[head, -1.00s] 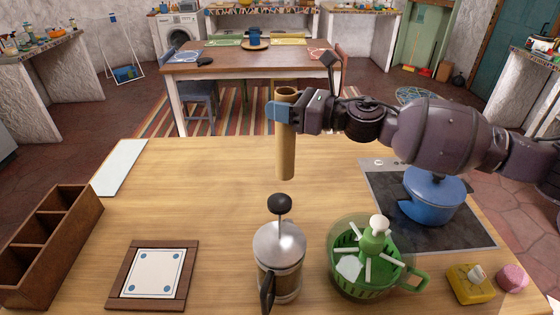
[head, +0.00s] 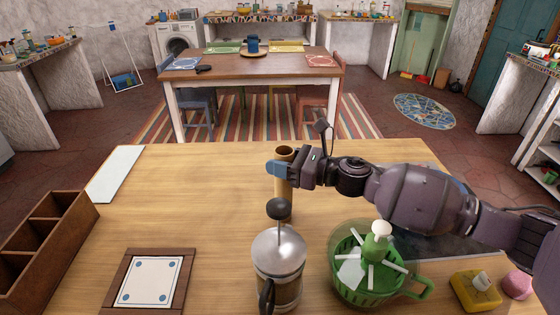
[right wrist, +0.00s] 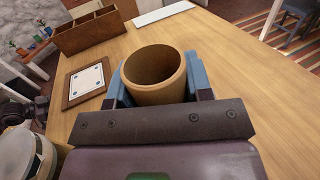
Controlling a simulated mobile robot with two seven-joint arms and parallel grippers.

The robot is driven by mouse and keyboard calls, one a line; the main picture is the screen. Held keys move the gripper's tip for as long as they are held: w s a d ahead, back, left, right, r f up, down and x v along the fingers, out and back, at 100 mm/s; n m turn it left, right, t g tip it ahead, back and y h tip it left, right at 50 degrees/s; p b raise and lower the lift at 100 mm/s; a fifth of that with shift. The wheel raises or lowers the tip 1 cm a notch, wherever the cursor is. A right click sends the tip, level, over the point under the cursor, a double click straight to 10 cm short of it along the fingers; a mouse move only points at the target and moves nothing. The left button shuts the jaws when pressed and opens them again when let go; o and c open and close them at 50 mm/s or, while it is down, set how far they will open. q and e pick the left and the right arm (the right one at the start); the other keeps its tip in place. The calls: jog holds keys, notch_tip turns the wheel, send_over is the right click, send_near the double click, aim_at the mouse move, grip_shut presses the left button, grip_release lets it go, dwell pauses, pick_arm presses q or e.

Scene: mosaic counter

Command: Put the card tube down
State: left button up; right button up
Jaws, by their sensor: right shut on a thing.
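The card tube (head: 284,190) is a brown, open-topped cylinder and stands upright behind the French press. My right gripper (head: 279,169) is shut on it near its top. In the right wrist view the tube (right wrist: 155,72) rises between the blue fingers, and its hollow mouth faces the camera. The tube's lower end is hidden behind the French press knob, so I cannot tell whether it touches the counter (head: 210,190). My left gripper is not in view.
A French press (head: 279,255) stands close in front of the tube. A green salad spinner (head: 372,265) is to its right. A framed tile (head: 148,283) and a wooden divided box (head: 40,245) are at left. The counter left of the tube is clear.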

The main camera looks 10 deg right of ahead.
jog(key=shift+f, duration=0.1)
jog(key=o, duration=1.1)
